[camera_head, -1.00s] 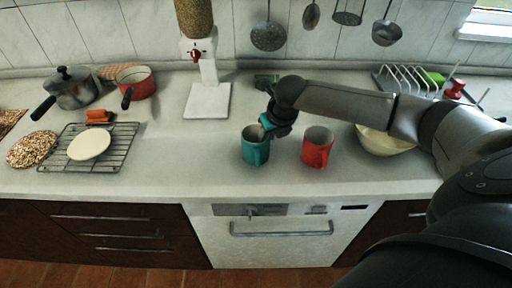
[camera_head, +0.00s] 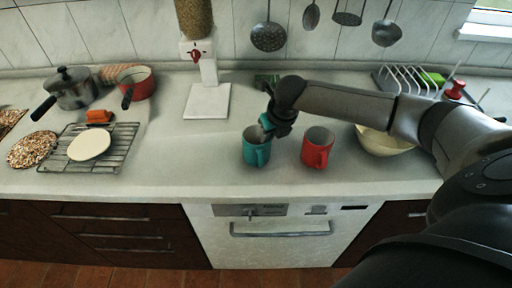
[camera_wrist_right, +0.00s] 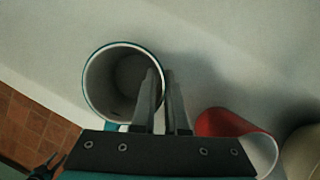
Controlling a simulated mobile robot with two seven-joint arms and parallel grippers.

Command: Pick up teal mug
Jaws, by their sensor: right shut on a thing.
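The teal mug (camera_head: 256,152) stands upright on the counter, left of the red mug. Its handle faces the front in the head view. My right gripper (camera_head: 268,124) is at its upper right rim. In the right wrist view, the mug (camera_wrist_right: 92,100) shows its open top and grey inside.
A red mug (camera_head: 317,148) stands close to the right, and a cream bowl (camera_head: 384,141) is behind my right arm. A white dispenser (camera_head: 207,100) stands behind to the left. A wire rack (camera_head: 116,158) with a pale disc (camera_head: 89,146) lies at left. The counter front is clear.

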